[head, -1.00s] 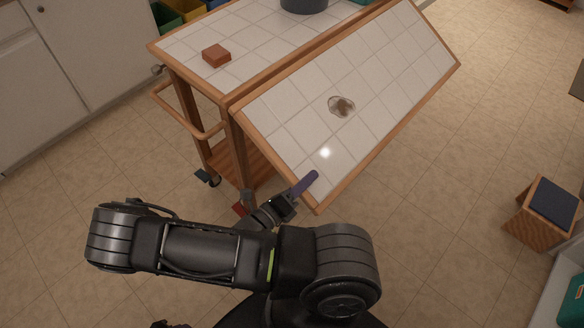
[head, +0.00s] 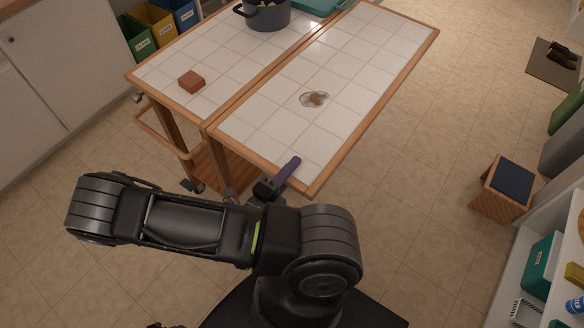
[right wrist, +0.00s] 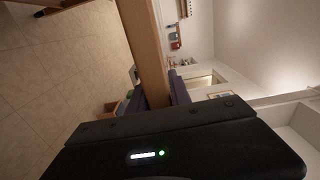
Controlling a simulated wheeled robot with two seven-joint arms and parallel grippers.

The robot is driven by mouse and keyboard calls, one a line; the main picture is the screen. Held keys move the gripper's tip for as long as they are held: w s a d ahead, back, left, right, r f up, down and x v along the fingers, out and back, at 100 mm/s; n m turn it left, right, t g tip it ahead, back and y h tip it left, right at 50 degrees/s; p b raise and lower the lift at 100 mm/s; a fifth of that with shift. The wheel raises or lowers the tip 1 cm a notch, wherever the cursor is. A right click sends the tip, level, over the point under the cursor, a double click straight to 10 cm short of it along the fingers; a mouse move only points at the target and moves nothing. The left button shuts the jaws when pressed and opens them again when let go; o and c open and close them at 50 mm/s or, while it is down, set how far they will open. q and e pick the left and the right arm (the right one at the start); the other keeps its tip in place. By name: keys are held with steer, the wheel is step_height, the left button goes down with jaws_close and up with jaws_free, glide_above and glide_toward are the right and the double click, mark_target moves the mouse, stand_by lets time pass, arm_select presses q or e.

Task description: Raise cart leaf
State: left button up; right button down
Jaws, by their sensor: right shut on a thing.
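The cart leaf (head: 345,82) is a white-tiled panel with a wooden rim, hinged along the right side of the cart top (head: 228,60). It looks about level with the top. My right gripper (head: 284,178) is shut on the leaf's near wooden edge, with one purple-blue finger lying over the tiles. In the right wrist view, the leaf's wooden rim (right wrist: 145,50) runs between the fingers. A brownish stain or clear patch (head: 315,99) shows on the leaf. The underside of the leaf is hidden. My left gripper is not seen.
A dark pot (head: 265,14) and a reddish-brown block (head: 191,81) stand on the cart top. A wooden handle rail (head: 160,137) is on the cart's left end. A stool (head: 505,188) and a shelf (head: 545,270) stand at right.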

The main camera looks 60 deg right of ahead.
steer(key=shift+d+r, duration=0.1)
steer(key=shift+r, duration=0.25)
steer(key=c, duration=1.2)
jaws_free()
steer(key=shift+f, duration=0.1)
steer(key=shift+w+a+f, duration=0.1)
steer(key=shift+a, duration=0.45)
steer(key=a+b, duration=0.2)
steer(key=a, duration=0.4)
steer(key=shift+a, duration=0.4)
